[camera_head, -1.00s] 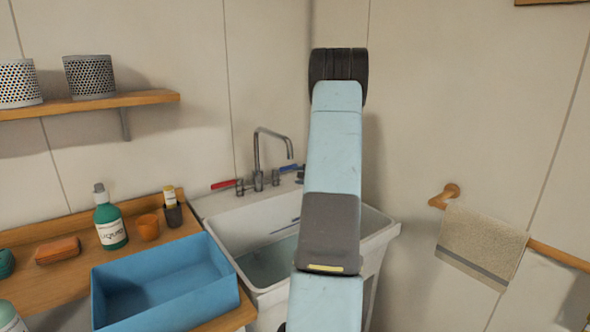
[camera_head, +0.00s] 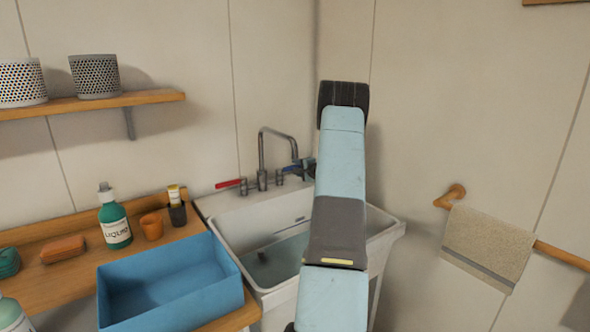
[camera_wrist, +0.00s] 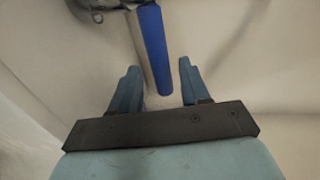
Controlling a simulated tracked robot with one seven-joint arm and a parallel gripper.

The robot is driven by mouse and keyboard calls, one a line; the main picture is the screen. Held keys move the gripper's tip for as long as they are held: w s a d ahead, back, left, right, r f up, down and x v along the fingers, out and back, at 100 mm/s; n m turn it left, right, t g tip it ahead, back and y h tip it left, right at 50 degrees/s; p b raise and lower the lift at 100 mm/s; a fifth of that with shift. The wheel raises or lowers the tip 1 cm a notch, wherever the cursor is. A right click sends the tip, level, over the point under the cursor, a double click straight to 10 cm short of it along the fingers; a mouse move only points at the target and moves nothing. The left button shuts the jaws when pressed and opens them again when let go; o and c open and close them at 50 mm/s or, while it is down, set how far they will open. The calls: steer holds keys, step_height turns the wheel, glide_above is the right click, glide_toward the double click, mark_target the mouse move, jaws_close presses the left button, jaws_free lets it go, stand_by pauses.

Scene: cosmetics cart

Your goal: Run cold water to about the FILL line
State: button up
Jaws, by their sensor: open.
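The white sink (camera_head: 228,227) stands in the corner, with a grey gooseneck faucet (camera_head: 262,150) behind it. A red lever (camera_head: 229,183) sticks out left of the spout. A blue lever (camera_wrist: 152,50) fills the upper middle of the wrist view, beside a grey metal part. My gripper (camera_wrist: 158,68) is open, and the blue lever's near end lies between or just beyond its fingertips; contact cannot be told. In the head view my arm hides part of the sink and tap. The basin floor looks grey-blue; no running stream is visible. A small dark mark on the inner wall is unreadable.
A blue bin (camera_head: 170,285) stands on the wooden counter left of the sink. Behind it are a green liquid bottle (camera_head: 114,217), an orange cup (camera_head: 152,226) and a dark holder (camera_head: 177,214). A towel (camera_head: 488,240) hangs on a rail at right.

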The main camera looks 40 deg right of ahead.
steer(key=shift+x, duration=1.25)
jaws_close()
steer(key=shift+s+f, duration=0.1)
